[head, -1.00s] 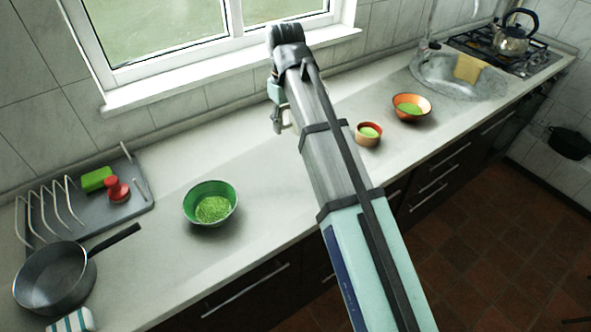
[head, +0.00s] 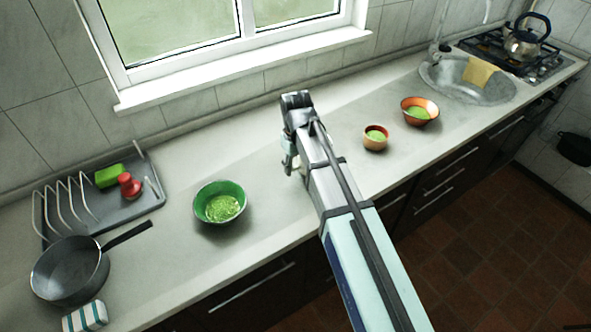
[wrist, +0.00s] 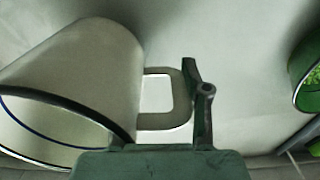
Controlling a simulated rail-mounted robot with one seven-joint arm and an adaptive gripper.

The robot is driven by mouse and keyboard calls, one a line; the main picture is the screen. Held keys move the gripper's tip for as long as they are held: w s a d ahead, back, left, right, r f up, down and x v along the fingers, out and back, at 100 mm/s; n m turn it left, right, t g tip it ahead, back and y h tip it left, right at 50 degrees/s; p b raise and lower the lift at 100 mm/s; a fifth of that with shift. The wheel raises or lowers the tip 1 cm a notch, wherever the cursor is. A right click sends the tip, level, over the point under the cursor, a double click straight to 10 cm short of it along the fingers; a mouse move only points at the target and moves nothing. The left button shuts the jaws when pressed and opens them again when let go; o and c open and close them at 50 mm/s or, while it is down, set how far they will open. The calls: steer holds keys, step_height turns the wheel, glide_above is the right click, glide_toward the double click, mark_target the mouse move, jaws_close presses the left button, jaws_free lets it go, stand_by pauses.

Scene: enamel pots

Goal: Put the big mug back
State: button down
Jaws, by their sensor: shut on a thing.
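The big mug (wrist: 75,75) is white with a dark rim and shows large at the left of the wrist view. Its squared handle (wrist: 158,120) points right, to the dark fingers of my gripper (wrist: 198,100). My gripper is shut on this handle. The mug's open end faces the lower left of that view. In the head view my gripper (head: 289,164) is over the counter (head: 270,250), right of the green bowl. The mug cannot be made out there, hidden by my arm. I cannot tell its height above the counter.
A green bowl (head: 220,203) stands left of my gripper; its edge shows in the wrist view (wrist: 300,75). A small orange cup (head: 376,140) and an orange bowl (head: 420,112) stand to the right. A pan (head: 70,270) and a grey dish rack (head: 140,207) are at the left.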

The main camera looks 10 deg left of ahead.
steer(key=shift+f, duration=1.35)
steer(key=shift+f, duration=0.1)
steer(key=c, duration=0.5)
jaws_free()
steer(key=shift+c, duration=0.2)
step_height(320, 180, up, 12)
steer(key=shift+r+b, duration=0.1)
steer(key=shift+b, duration=0.8)
